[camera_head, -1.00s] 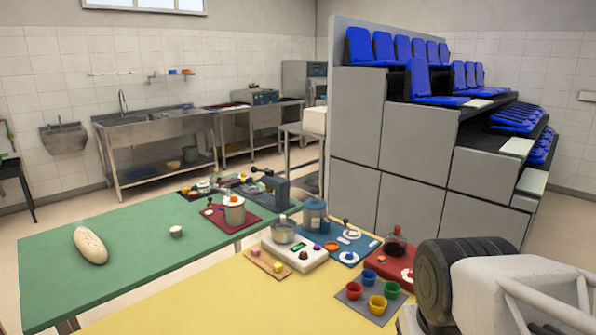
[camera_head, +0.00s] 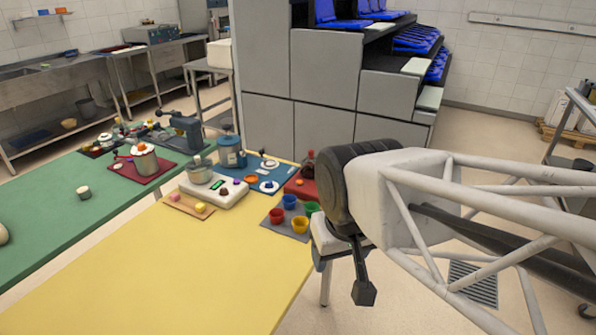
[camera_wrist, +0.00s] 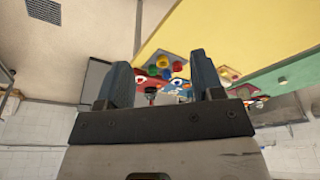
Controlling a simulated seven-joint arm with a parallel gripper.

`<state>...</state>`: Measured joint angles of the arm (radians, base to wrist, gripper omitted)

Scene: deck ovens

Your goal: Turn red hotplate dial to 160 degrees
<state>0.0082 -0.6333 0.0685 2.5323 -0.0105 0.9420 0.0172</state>
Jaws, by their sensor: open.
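The white hotplate (camera_head: 203,197) stands on the yellow table in the head view, with a metal pot (camera_head: 198,170) on top and a small green display on its sloping front. A dark red dial (camera_head: 223,191) sits below the display; its pointer and the degree reading are too small to read. A purple knob (camera_head: 237,181) is close by. My gripper (camera_wrist: 163,72) is open and empty in the wrist view, its two dark fingers wide apart. In the head view it hangs past the table's right edge, well away from the dial.
A grey tray (camera_head: 288,231) with several coloured cups lies right of the hotplate, near my arm. A wooden board (camera_head: 185,208) is in front of it. Blue and red mats with items lie behind. The front of the yellow table (camera_head: 190,270) is clear.

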